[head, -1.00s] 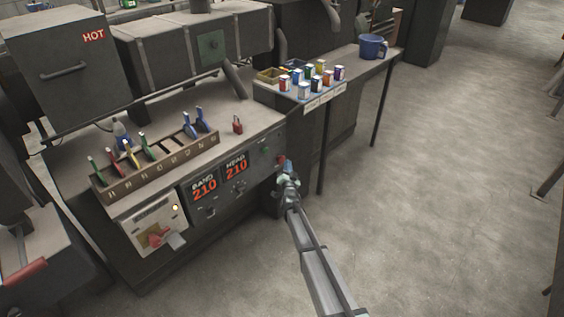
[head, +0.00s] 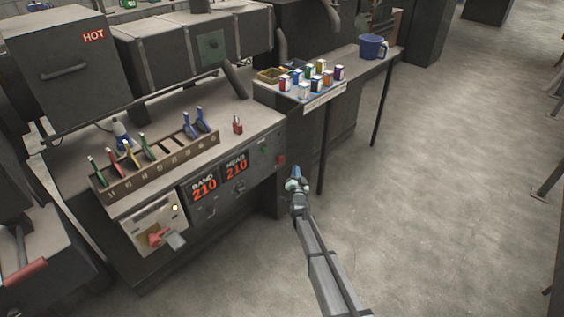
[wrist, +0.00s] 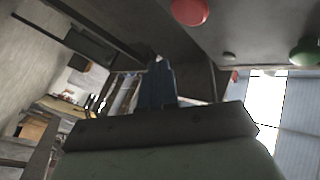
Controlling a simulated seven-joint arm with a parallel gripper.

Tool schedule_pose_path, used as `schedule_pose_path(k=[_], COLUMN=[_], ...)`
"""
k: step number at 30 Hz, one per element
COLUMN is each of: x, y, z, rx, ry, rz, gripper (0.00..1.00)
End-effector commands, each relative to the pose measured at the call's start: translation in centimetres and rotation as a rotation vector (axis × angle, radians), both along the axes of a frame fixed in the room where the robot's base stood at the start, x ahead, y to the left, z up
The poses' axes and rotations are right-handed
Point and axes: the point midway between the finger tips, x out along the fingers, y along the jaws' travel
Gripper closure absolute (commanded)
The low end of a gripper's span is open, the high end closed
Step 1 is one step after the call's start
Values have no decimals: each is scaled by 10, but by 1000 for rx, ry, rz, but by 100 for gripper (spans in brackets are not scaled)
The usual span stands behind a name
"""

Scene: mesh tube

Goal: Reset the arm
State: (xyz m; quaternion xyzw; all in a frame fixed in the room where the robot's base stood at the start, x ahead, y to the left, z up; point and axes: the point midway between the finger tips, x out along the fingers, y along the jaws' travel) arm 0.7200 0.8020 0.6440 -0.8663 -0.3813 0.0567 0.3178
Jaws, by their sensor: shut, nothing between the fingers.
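My gripper (head: 296,173) is in front of the machine's right front corner, lower than the worktop and with clear air around it in the head view. Its blue fingertips are together and hold nothing. In the wrist view, the blue fingers (wrist: 157,88) point forward side by side under the machine's panel. The machine's control panel (head: 222,196) with two red 210 readouts is left of my gripper. A red button (head: 280,160) sits at the panel's right end, just left of my gripper; a red button (wrist: 190,11) also shows large in the wrist view.
A rack (head: 160,168) with several coloured-handled tools stands on the worktop, with a red padlock (head: 238,125) beside it. The floor (head: 450,200) to the right is clear.

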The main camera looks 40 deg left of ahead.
Motion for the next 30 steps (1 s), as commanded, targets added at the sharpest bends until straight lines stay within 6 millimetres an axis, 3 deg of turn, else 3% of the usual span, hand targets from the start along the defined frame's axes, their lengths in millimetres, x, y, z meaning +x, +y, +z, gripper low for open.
schedule_pose_path(k=[20, 25, 30], x=[0, -2, -15], y=[1, 5, 6], z=[-1, -27, -73], rx=[-27, -164, -396], ry=[-17, 30, 124], rz=[-3, 21, 84], gripper=[100, 100, 100])
